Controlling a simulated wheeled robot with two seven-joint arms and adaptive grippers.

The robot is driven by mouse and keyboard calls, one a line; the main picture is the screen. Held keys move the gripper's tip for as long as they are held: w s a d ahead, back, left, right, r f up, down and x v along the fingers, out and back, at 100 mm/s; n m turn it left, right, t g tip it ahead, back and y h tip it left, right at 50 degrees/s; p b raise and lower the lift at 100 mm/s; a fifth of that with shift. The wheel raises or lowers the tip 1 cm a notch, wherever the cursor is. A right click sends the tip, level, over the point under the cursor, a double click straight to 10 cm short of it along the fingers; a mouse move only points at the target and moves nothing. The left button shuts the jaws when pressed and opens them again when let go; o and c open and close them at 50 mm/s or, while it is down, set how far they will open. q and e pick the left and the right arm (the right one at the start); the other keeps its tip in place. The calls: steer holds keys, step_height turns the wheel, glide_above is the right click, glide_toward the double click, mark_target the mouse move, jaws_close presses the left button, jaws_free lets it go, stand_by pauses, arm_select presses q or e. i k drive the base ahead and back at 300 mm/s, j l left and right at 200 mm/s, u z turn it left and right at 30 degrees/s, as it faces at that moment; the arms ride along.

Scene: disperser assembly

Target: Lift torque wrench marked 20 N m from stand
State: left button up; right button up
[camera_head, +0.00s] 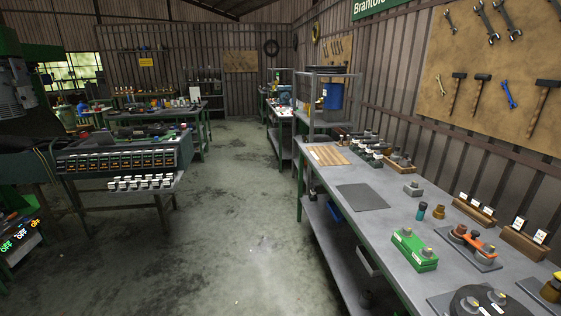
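I cannot make out a torque wrench marked 20 N m, and no such marking is legible. On the right workbench (385,230), a wooden block with white cards (473,209) stands near the wall. A second wooden block with white cards (523,243) stands closer, to its right. I cannot tell whether either one is the wrench stand. Neither of my grippers is in view.
A green block with grey knobs (414,250), an orange part on a grey plate (472,240), a teal-and-black bottle (422,210) and a dark round plate (485,301) are on the right bench. A flat grey mat (362,197) lies clear. Open floor (235,220) runs down the middle.

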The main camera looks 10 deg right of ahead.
mark_target(378, 155)
steer(key=i+z, duration=0.1)
steer(key=i, duration=0.7)
steer(key=i+j+z, duration=0.1)
steer(key=i+z, duration=0.2)
steer(key=i+j+z, duration=0.25)
steer(key=i, duration=0.2)
steer(key=i+j+z, duration=0.2)
steer(key=z, duration=0.25)
steer(key=i+j+z, duration=0.3)
steer(key=z, duration=0.15)
steer(key=i+j+z, duration=0.25)
steer(key=j+z, duration=0.2)
steer(key=i+j+z, duration=0.15)
steer(key=j+z, duration=0.75)
steer(key=j, duration=0.3)
steer(key=j+z, duration=0.5)
steer(key=j, duration=0.3)
